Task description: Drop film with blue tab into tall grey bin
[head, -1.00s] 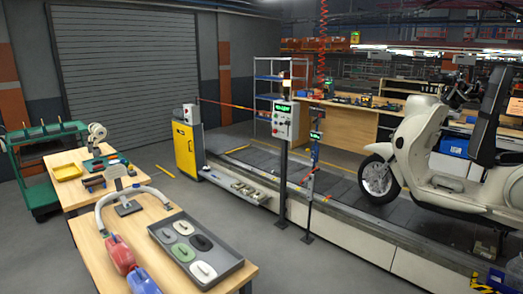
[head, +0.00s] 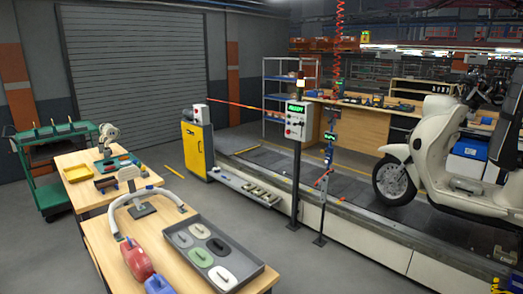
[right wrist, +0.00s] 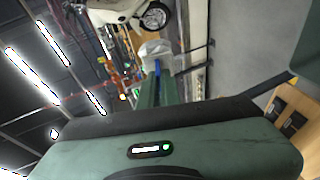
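In the right wrist view a pale, whitish film (right wrist: 157,48) with a blue tab (right wrist: 157,66) shows at the end of my right gripper (right wrist: 158,78). The green fingers look closed together on the blue tab, and the film sticks out beyond them, clear of any surface. Neither gripper shows in the head view, and my left gripper is in no frame. I see no tall grey bin in either view.
A wooden table with a grey tray (head: 262,268) of several oval pieces stands in front. A cream scooter (head: 450,150) is on the slat conveyor (head: 345,205) at right. A control post (head: 296,165) stands at its near edge. Grey floor (head: 330,270) is open between table and conveyor.

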